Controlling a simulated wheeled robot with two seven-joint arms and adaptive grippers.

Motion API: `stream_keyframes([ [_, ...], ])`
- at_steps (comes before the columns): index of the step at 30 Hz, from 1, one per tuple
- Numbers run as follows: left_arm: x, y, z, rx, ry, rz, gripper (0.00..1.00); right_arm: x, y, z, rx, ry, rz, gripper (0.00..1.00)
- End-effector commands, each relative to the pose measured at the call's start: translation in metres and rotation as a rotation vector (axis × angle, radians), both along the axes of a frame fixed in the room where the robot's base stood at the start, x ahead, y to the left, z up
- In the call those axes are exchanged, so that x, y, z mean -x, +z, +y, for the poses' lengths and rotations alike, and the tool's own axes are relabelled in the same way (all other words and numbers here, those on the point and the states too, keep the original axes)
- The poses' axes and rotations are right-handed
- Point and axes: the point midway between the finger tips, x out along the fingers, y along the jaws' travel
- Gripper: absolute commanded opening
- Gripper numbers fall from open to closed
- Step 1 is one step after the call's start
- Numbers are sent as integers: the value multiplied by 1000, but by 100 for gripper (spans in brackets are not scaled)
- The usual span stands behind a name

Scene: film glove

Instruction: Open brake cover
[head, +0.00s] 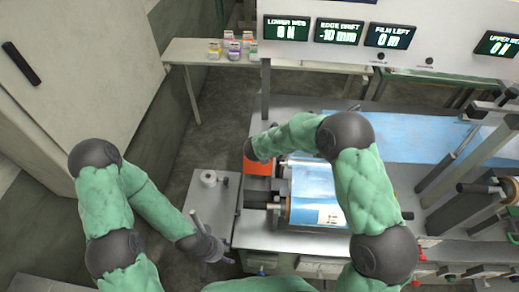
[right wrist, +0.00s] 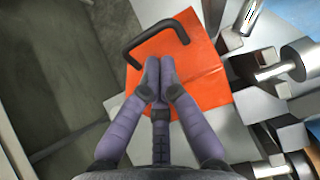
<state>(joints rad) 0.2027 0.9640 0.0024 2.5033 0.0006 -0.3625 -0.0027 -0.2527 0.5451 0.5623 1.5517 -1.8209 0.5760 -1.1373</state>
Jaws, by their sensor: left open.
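The orange brake cover (right wrist: 200,75) lies below my right gripper in the right wrist view, with a dark bent bar handle (right wrist: 150,36) at its far edge. In the head view the orange cover (head: 258,167) shows partly, under the end of my right arm. My right gripper (right wrist: 158,72) has its fingertips together over the cover, just short of the handle; nothing shows between them. Whether the tips touch the cover I cannot tell. My left gripper (head: 207,240) is open and empty beside the small grey stand at lower left.
A blue film roll (head: 312,185) lies on the machine right of the cover. Metal rollers (right wrist: 283,66) sit close to the cover's right side. A side table (head: 185,52) holds small coloured packs.

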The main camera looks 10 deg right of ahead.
Motion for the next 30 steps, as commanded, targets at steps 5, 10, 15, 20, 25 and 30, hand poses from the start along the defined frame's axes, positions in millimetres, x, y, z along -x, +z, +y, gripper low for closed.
stream_keyframes([
  [5, 0, 1, 0, 0, 0, 0, 60, -15, -8, -3, -1, -2, 1, 0],
  [10, 0, 1, 0, 0, 0, 0, 60, -20, -11, -4, 0, 0, 1, 0],
  [15, 0, 1, 0, 0, 0, 0, 60, -20, -11, -4, 0, 0, 1, 0],
  [20, 0, 1, 0, 0, 0, 0, 60, -20, -11, -4, -1, -1, 1, 0],
  [25, 0, 6, 0, 0, 0, 0, 60, -21, -10, -4, -2, -1, 7, 0],
  [30, 0, 20, 0, 0, 0, 0, 60, -25, -7, -6, -6, -2, 25, 0],
])
